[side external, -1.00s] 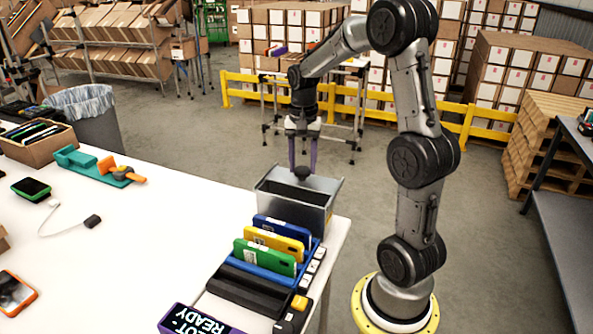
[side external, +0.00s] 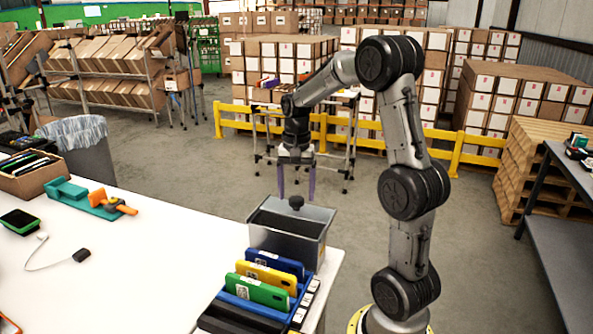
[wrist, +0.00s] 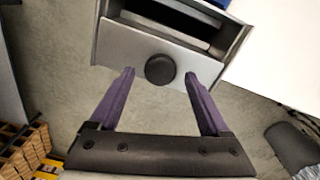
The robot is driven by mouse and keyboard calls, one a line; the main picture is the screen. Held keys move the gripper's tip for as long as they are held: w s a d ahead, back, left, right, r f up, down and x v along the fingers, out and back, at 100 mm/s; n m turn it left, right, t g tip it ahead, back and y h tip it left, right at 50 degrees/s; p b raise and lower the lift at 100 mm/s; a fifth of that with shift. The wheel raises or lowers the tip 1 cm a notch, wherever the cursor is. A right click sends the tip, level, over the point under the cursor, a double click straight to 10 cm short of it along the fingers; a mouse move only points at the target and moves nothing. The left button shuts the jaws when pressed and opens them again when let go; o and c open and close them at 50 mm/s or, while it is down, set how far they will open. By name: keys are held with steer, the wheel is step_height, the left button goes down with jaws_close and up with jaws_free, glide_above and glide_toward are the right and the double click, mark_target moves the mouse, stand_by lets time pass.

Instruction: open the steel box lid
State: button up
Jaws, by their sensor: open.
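The steel box (side external: 285,246) stands at the table's right end, behind the row of phones. Its black round knob (side external: 296,202) shows at the far side of the box top. In the wrist view the knob (wrist: 160,69) sits on a grey steel panel (wrist: 125,45), with a dark recess (wrist: 170,14) beyond it. I cannot tell whether the lid is fully seated. My gripper (side external: 296,198) points down at the knob, open and empty. In the wrist view its purple fingers stand either side of the knob in the picture, with gaps; their height relative to it is unclear.
Blue, yellow and green phones (side external: 258,289) stand in a rack just in front of the box. A teal fixture with orange parts (side external: 90,200) and a green-edged device (side external: 19,220) lie further left on the white table (side external: 140,265). The table middle is mostly clear.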

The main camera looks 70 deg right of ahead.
mark_target(295, 198)
step_height(295, 198, up, 13)
stand_by(0.4)
steer(key=s+a+r+n+t, duration=0.1)
steer(key=s+a+r+n, duration=0.15)
steer(key=a, duration=0.55)
steer(key=s+a+r+n+t, duration=0.1)
steer(key=s+a+n, duration=0.15)
steer(key=a, duration=0.45)
steer(key=s+a+f+n+t, duration=0.3)
steer(key=s+a+f+n, duration=0.4)
steer(key=f+n, duration=0.3)
steer(key=shift+s+a+t, duration=0.3)
steer(key=shift+s, duration=0.05)
